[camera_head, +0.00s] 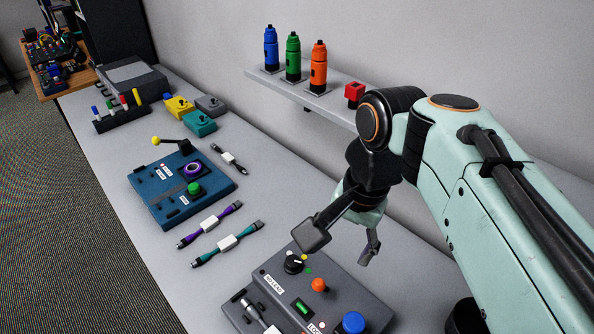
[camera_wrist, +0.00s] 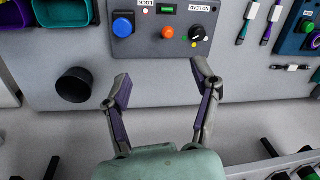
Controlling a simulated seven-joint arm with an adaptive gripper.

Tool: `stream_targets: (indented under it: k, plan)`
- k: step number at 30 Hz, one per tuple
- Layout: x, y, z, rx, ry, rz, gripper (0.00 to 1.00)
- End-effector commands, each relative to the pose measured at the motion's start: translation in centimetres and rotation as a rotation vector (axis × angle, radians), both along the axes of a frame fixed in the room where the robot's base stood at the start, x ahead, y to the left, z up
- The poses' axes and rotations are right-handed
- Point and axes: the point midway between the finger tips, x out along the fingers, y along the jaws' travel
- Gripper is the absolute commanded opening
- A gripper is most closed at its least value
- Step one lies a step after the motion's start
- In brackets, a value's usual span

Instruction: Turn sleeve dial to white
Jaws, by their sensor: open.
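The sleeve dial (camera_head: 294,263) is a round black knob on a grey control box (camera_head: 335,277), beside a white label. It also shows in the wrist view (camera_wrist: 197,32) near the top. Small coloured dots, yellow and green among them, sit by its edge. Which colour its pointer faces is too small to tell. My gripper (camera_head: 341,241) is open and empty, above and behind the box in the head view. In the wrist view my gripper (camera_wrist: 163,84) has its fingers wide apart over bare table, short of the box and not touching the dial.
The box also bears an orange knob (camera_head: 319,285), a blue button (camera_head: 353,322) and a green-lit window (camera_head: 303,306). A blue panel (camera_head: 165,205) stands farther off. A black cup (camera_wrist: 75,85) is left of my fingers.

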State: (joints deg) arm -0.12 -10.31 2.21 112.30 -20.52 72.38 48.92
Motion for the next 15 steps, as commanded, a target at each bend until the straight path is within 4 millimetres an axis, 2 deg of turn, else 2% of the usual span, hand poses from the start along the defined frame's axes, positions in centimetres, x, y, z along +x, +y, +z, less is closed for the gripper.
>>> stream_targets:
  k: [1,5,9,12,15]
  plan:
    - [2.2,0.6,-0.1,0.007,0.022,-0.021,0.62]
    - [7.8,2.1,-1.5,0.028,0.083,-0.068,0.62]
    - [12.8,3.7,-5.6,0.054,0.167,-0.072,0.62]
    - [15.0,4.7,-9.5,0.072,0.232,-0.045,0.62]
    - [15.9,5.2,-13.4,0.085,0.300,-0.031,0.62]
